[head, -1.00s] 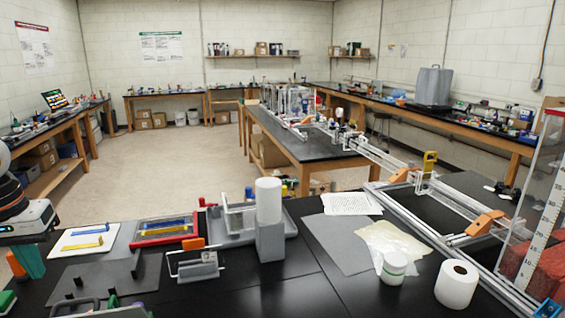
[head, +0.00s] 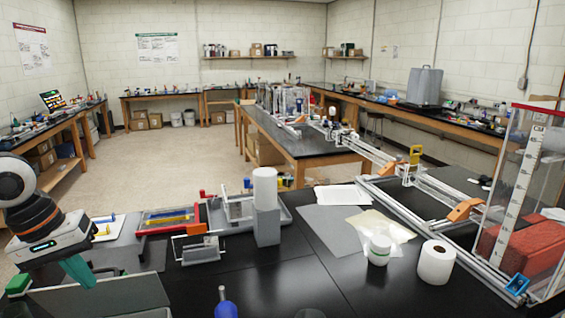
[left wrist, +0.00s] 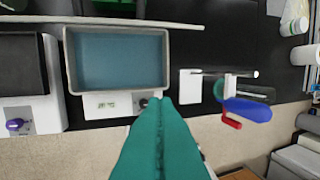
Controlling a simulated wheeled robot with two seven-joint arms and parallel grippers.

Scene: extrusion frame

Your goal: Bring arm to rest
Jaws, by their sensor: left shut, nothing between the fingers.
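My left gripper (head: 78,272) shows at the lower left of the head view, its teal fingers pointing down over the front left of the black bench (head: 290,285). In the left wrist view its fingers (left wrist: 160,104) are together with nothing between them. They are apart from the grey-rimmed blue bath (left wrist: 66,85) ahead of them. My left arm (head: 38,208) comes in from the left edge, bent at the wrist. My right gripper is in neither view now.
A white cylinder on a grey block (head: 267,226), a white tub (head: 379,250) and a paper roll (head: 435,263) stand on the bench. A long metal extrusion frame (head: 455,255) lies to the right, beside a clear tank with a red block (head: 520,245). The bench middle front is mostly clear.

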